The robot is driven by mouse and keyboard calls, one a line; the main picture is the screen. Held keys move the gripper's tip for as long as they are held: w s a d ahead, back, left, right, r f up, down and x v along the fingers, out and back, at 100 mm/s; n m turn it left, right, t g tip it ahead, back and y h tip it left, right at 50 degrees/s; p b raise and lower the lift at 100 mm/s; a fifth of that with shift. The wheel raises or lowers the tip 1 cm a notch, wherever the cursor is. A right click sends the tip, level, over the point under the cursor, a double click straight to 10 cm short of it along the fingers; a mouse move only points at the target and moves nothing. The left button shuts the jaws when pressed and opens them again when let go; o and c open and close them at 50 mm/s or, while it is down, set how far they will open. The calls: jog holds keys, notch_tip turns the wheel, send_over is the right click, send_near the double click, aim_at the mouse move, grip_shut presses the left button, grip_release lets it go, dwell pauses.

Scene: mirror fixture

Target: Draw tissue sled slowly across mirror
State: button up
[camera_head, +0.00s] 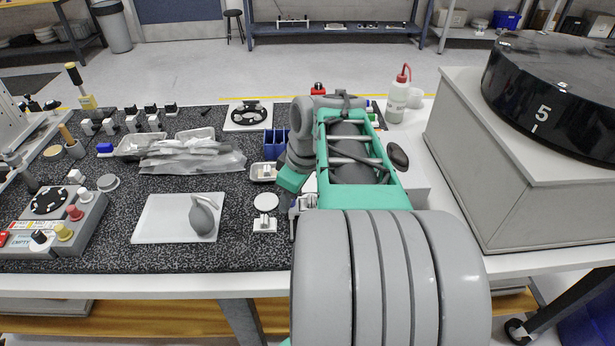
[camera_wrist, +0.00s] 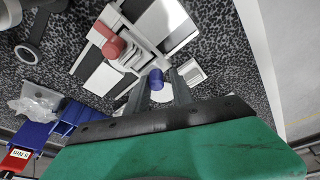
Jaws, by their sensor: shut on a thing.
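In the wrist view my gripper (camera_wrist: 161,88) points down at the fixture, with its two grey fingers close together. A small blue knob (camera_wrist: 156,78) shows at the fingertips, and the fingers are shut on it. A pale piece (camera_wrist: 164,94) shows just below the knob, partly hidden by the fingers; I cannot tell whether it is the tissue sled's body. A white fixture with a red knob (camera_wrist: 113,46) lies beyond the fingers. A shiny plate (camera_wrist: 178,22), apparently the mirror, lies beside the red knob. In the head view my arm hides the fingertips and most of the fixture.
A speckled dark mat (camera_head: 110,258) covers the bench. A wash bottle (camera_head: 397,100) and a large grey cabinet (camera_head: 470,185) stand to the right.

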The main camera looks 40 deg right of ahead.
jog(key=shift+s+a+f, duration=0.35)
jog(key=shift+s+a, duration=0.15)
jog(key=shift+s, duration=0.2)
jog(key=shift+s+a+f, duration=0.3)
jog(key=shift+s+a, duration=0.15)
jog(key=shift+s, duration=0.25)
jog(key=shift+s+a+f, duration=0.35)
jog(key=shift+s+a, duration=0.15)
jog(key=shift+s, duration=0.2)
jog(key=o, duration=0.7)
jog(key=shift+d, duration=0.1)
jog(key=shift+r, duration=0.15)
jog(key=shift+w+r+p, duration=0.15)
jog(key=shift+r+p, duration=0.5)
jog(key=shift+r, duration=0.05)
jog(key=r+p, duration=0.2)
jog(key=r, duration=0.1)
jog(key=r+p, duration=0.2)
jog(key=r, duration=0.1)
jog(key=shift+w+d+r, duration=0.1)
jog(key=shift+w, duration=0.1)
